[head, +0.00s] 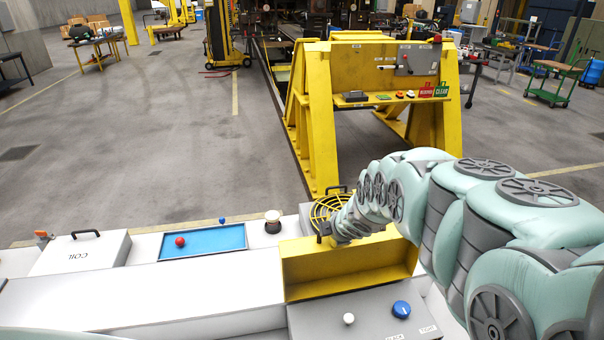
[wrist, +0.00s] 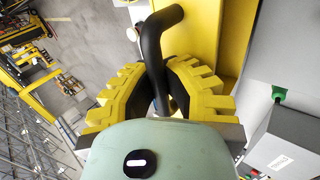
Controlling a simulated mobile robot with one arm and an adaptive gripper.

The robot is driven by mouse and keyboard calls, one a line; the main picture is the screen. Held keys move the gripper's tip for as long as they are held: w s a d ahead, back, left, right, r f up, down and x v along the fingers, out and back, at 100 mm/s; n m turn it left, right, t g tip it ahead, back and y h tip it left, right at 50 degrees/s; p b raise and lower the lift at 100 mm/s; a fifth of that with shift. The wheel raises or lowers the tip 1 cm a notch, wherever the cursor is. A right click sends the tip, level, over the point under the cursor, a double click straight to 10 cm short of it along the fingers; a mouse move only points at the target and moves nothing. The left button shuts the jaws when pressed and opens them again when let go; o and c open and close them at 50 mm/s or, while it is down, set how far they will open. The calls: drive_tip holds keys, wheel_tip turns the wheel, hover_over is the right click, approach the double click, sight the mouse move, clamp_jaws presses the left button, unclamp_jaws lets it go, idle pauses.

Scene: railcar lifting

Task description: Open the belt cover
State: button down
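The yellow belt cover (head: 350,268) is in the lower middle of the head view, just behind the grey panel. It stands tilted up, with its hollow inner side facing me. In the wrist view its yellow face (wrist: 207,35) is at the top right, with a bent black handle (wrist: 153,40) on it. My gripper (head: 326,234) is at the cover's upper edge in the head view. In the wrist view my gripper's yellow-padded fingers (wrist: 160,82) lie on both sides of the handle and look closed on it. The arm hides part of the cover's upper right edge.
A grey panel with a blue knob (head: 401,309) and a white knob (head: 348,319) lies in front of the cover. A round yellow guard (head: 325,208) is behind it. A blue tray (head: 203,242) and a COIL lid (head: 80,254) lie left. A yellow stand (head: 318,110) rises behind.

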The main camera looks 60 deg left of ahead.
drive_tip(key=shift+w+a+r, duration=0.2)
drive_tip(key=shift+w+a, duration=0.05)
drive_tip(key=shift+a, duration=0.15)
drive_tip(key=c, duration=1.5)
unclamp_jaws()
drive_tip(key=o, duration=0.5)
drive_tip(key=shift+s, duration=0.1)
drive_tip(key=shift+f, duration=0.1)
drive_tip(key=shift+a+r, duration=0.1)
drive_tip(key=shift+r, duration=2.7)
wheel_tip(320, 180, up, 5)
drive_tip(key=shift+f, duration=0.2)
